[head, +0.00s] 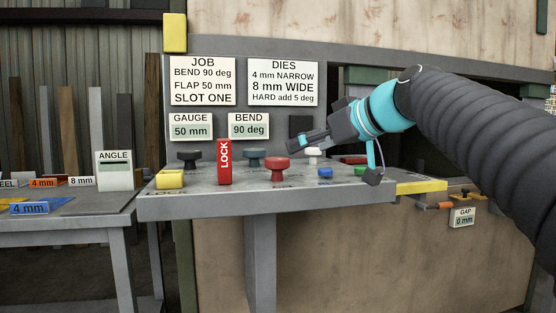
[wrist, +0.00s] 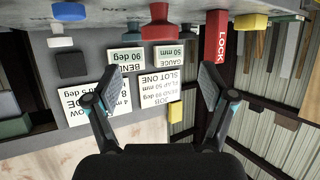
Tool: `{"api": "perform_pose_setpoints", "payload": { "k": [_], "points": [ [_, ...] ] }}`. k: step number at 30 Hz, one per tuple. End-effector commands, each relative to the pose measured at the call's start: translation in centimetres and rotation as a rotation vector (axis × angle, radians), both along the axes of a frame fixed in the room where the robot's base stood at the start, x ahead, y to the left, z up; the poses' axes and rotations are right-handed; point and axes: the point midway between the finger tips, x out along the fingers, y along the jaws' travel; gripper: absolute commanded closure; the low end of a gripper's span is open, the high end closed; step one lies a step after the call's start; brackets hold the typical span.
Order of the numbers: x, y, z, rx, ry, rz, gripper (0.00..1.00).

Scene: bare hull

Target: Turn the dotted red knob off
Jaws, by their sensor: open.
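A second red piece (head: 352,160) lies partly hidden behind my gripper.
A tall red LOCK piece (head: 224,162) stands left of the knob. A teal knob (head: 253,158), dark knob (head: 189,158), white knob (head: 314,154), blue button (head: 325,172) and yellow block (head: 170,179) are nearby. Signs (head: 203,81) stand behind.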

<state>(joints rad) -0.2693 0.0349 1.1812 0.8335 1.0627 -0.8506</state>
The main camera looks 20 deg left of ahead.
Motion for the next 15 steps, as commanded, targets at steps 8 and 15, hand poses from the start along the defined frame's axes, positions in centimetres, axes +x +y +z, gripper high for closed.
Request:
{"api": "perform_pose_setpoints", "payload": {
  "k": [8, 15],
  "points": [
    [2.5, 4.3, -2.0, -0.001, 0.004, 0.002, 0.18],
    [4.2, 7.2, -3.4, -0.002, 0.001, 0.001, 0.18]
  ]
}}
